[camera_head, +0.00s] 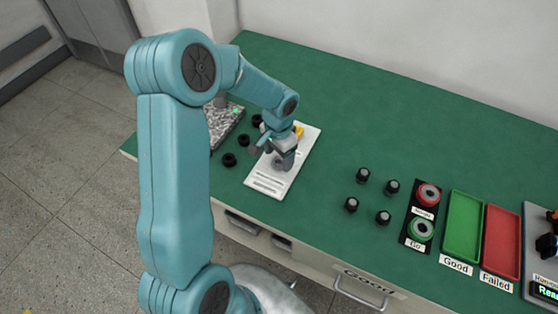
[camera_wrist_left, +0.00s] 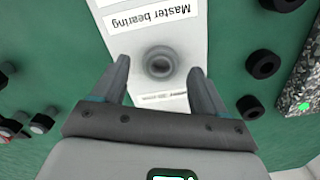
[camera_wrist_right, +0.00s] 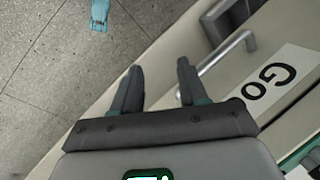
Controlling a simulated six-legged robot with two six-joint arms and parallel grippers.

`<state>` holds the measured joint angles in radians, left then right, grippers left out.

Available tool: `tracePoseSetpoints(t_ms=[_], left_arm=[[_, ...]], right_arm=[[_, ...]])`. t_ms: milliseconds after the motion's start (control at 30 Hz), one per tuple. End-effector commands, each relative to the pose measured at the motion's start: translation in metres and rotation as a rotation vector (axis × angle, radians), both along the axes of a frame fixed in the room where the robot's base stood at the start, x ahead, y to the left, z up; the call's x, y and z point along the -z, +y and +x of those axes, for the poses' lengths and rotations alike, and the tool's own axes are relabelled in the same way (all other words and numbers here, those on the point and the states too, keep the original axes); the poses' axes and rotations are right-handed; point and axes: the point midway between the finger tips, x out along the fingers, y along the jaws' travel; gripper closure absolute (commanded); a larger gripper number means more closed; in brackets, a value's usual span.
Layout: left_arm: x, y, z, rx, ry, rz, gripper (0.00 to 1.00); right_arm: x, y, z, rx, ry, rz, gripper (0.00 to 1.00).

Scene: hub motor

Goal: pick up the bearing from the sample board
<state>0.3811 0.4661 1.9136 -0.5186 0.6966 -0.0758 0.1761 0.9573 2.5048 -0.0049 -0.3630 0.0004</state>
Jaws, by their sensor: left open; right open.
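The sample board (camera_head: 306,143) is a white plate near the table's left end. In the left wrist view it bears the words "Master bearing" (camera_wrist_left: 148,20), upside down. The grey ring-shaped bearing (camera_wrist_left: 160,63) lies on it. My left gripper (camera_wrist_left: 159,67) is open above the board, its fingers either side of the bearing; I cannot tell whether they touch it. My right gripper (camera_wrist_right: 160,67) is open and empty, beside the table's drawer front.
Black rings (camera_head: 229,159) lie left of the board, by a speckled block (camera_head: 224,126). Several dark cylinders (camera_head: 363,174) stand to the right, then a button panel (camera_head: 408,240), green tray (camera_head: 462,227) and red tray (camera_head: 502,243). A drawer handle (camera_wrist_right: 228,52) is near my right gripper.

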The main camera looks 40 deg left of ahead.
Motion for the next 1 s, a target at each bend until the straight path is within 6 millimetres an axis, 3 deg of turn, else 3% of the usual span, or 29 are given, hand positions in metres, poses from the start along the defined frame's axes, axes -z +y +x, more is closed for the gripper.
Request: tracePoseSetpoints(t_ms=[133,367,500,567,867,1000], left_arm=[[0.015,0.0,0.001,0.0,0.0,0.0,0.27],[0.016,0.0,0.001,0.0,-0.001,0.001,0.27],[0.016,0.0,0.001,0.0,-0.001,0.001,0.73],[0.016,0.0,0.001,0.0,-0.001,0.001,0.89],[0.014,0.0,0.001,0.0,-0.002,0.001,0.89],[0.004,0.001,0.002,0.001,-0.003,0.003,0.89]], right_arm=[[-0.001,0.0,0.0,0.0,0.0,0.0,0.57],[-0.001,0.0,0.0,0.0,0.0,0.0,0.57],[-0.001,0.0,0.0,0.0,0.0,0.0,0.57],[-0.001,0.0,0.0,0.0,0.0,0.0,0.57],[-0.001,0.0,0.0,0.0,0.0,0.0,0.57],[-0.001,0.0,0.0,0.0,0.0,0.0,0.57]])
